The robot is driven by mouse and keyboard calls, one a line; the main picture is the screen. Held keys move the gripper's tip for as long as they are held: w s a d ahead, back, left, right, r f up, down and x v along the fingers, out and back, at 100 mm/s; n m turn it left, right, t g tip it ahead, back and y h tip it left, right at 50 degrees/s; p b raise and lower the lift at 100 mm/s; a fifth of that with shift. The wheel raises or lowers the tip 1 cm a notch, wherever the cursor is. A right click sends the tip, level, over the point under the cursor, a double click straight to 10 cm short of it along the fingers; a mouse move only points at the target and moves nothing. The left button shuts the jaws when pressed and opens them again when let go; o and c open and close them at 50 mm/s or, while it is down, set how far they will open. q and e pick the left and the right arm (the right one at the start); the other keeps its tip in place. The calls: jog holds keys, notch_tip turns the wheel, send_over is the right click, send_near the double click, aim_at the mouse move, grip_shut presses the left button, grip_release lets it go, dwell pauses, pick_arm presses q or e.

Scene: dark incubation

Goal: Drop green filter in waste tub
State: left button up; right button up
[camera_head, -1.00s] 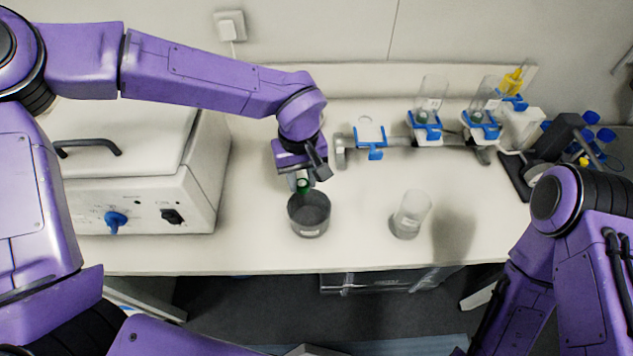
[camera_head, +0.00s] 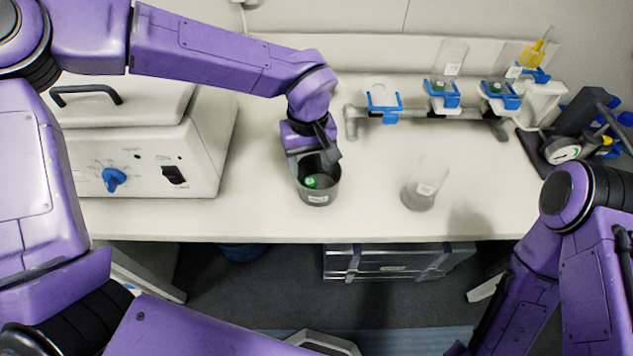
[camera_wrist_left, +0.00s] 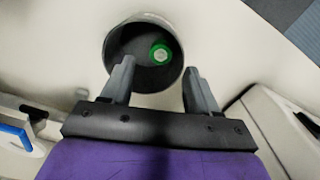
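The waste tub (camera_head: 318,198) is a dark grey, round, open tub with a white label, standing upright on the bench. It also shows in the left wrist view (camera_wrist_left: 125,40). The green filter (camera_head: 311,181), a small green disc with a pale centre, is inside the tub. In the left wrist view the filter (camera_wrist_left: 161,54) lies in the tub, apart from both fingers. My left gripper (camera_wrist_left: 159,70) is open and empty, its fingers spread over the tub's near rim. In the head view my left gripper (camera_head: 313,160) is just above the tub. My right gripper is out of view.
A clear labelled beaker (camera_head: 425,187) stands right of the tub. Behind is a grey rail (camera_head: 420,118) with blue holders and clear cups. A white incubator box (camera_head: 150,155) stands left. The bench front edge (camera_head: 380,240) is close. Bench between tub and beaker is clear.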

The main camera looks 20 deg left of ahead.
pick_arm(q)
jog(key=shift+w+f, duration=0.15)
jog(key=shift+w, duration=0.2)
jog(key=shift+r, duration=0.25)
notch_tip(320, 180, up, 10)
jog(key=shift+b, duration=0.4)
